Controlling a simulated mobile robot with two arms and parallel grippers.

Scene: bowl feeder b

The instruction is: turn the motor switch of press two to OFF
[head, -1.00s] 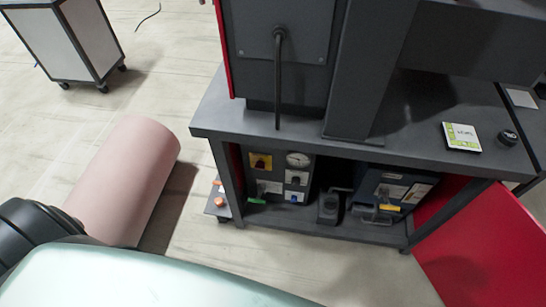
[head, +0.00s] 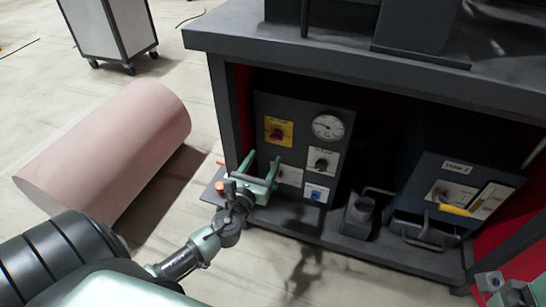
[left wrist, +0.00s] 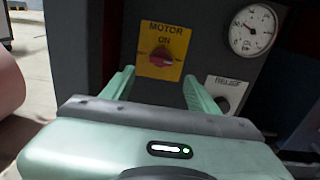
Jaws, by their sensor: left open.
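The motor switch (head: 277,132) is a red knob on a yellow plate, on the grey control panel (head: 300,110) under the press table. In the left wrist view the switch (left wrist: 161,57) sits ahead, with the words MOTOR and ON above its knob. My left gripper (head: 261,160) is open and empty, just below and in front of the switch. In the left wrist view its two green fingers (left wrist: 159,78) stand apart on either side below the yellow plate, not around the knob. Part of my right gripper (head: 508,289) shows at the lower right edge; its fingers are unclear.
A pressure gauge (head: 328,127) and a black release knob (head: 322,164) sit right of the switch. A tank (head: 445,185) with a yellow-handled lever stands further right on the shelf. The table top (head: 290,38) overhangs the panel. A pink roll (head: 110,150) lies on the floor at left.

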